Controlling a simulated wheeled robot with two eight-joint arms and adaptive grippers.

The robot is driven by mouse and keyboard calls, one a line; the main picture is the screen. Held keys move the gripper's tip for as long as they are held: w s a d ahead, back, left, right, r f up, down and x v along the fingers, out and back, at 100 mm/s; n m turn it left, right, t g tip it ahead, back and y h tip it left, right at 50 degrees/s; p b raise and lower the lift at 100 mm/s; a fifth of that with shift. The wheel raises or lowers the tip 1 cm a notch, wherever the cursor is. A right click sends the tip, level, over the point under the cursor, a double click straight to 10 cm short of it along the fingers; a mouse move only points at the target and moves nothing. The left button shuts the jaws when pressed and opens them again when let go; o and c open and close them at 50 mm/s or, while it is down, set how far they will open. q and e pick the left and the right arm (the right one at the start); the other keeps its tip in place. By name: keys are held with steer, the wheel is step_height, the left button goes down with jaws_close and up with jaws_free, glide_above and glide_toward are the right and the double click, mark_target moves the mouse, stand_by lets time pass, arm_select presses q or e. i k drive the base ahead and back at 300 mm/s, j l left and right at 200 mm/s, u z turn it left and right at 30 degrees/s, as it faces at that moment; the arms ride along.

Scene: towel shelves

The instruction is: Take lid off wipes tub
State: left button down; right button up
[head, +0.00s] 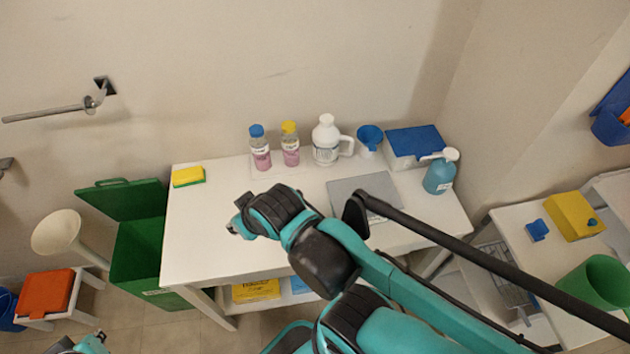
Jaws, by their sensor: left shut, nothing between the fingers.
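A white box-shaped tub with a flat blue lid (414,140) stands at the back right of the white table (235,255). It looks like the wipes tub, and its lid lies on top. My left gripper (92,343) shows at the bottom left edge, low and far from the tub. It is shut and empty, partly cut off by the frame. My right arm reaches across the table from the right. Its gripper end (237,227) is above the table's left half, away from the tub, and its fingers are mostly hidden behind the wrist.
A grey mat (350,189) lies in front. A yellow sponge (188,177) lies left. A green bin (138,255) stands beside the table.

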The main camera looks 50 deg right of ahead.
mark_target(381, 185)
steer(key=z, duration=2.55)
steer(key=j+z, duration=0.15)
steer(key=z, duration=0.2)
steer(key=k+z, duration=0.1)
steer(key=z, duration=0.65)
steer(key=k+j, duration=0.05)
